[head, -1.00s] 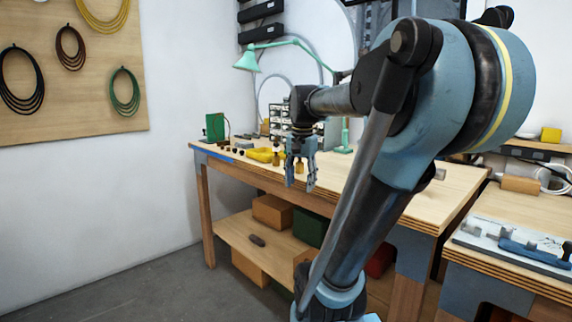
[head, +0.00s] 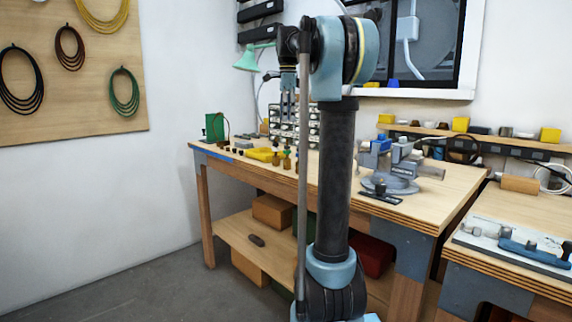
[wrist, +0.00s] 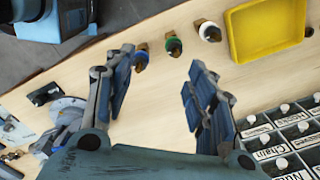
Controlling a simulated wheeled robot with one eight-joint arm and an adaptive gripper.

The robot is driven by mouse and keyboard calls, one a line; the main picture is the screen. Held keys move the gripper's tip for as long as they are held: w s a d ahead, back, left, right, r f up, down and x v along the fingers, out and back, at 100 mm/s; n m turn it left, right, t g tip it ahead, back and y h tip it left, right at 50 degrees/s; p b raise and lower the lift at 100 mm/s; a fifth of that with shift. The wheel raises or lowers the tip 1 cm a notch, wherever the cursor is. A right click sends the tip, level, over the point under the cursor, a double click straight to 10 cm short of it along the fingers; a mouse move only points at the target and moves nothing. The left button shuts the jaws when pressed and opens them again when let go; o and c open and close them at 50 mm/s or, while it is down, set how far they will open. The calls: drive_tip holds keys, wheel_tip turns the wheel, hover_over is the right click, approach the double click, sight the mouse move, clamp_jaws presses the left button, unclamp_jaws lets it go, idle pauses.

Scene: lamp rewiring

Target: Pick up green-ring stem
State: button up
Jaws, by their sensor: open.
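The green-ring stem (wrist: 173,46) stands on the bench in the wrist view, a small brownish piece with a green collar. It sits between a blue-ring stem (wrist: 140,60) and a white-ring stem (wrist: 208,31). My gripper (wrist: 162,68) is open and empty, its fingers spread. In the picture the green-ring stem shows just beyond the gap between the fingertips, and the blue-ring stem shows close by the left fingertip. In the head view my gripper (head: 288,104) hangs pointing down, above the bench, and the green-ring stem (head: 287,160) shows below it.
A yellow tray (wrist: 266,28) lies beside the stems. A labelled drawer cabinet (wrist: 285,140) is close by the right finger. A vise-like fixture (head: 390,170) stands farther right on the bench (head: 440,190). Bare wood lies beneath the fingers.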

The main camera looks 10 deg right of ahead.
sight(287, 145)
drive_tip(key=shift+m, duration=0.8)
drive_tip(key=w+f, duration=0.1)
drive_tip(key=f, duration=0.2)
drive_tip(key=w+f, duration=0.1)
drive_tip(key=f, duration=0.2)
drive_tip(key=w+f, duration=0.1)
drive_tip(key=f, duration=0.3)
drive_tip(key=shift+w+f, duration=0.1)
drive_tip(key=shift+d+f, duration=0.15)
drive_tip(key=shift+f, duration=1.25)
drive_tip(key=shift+d+f, duration=0.1)
drive_tip(key=shift+f, duration=1.25)
clamp_jaws()
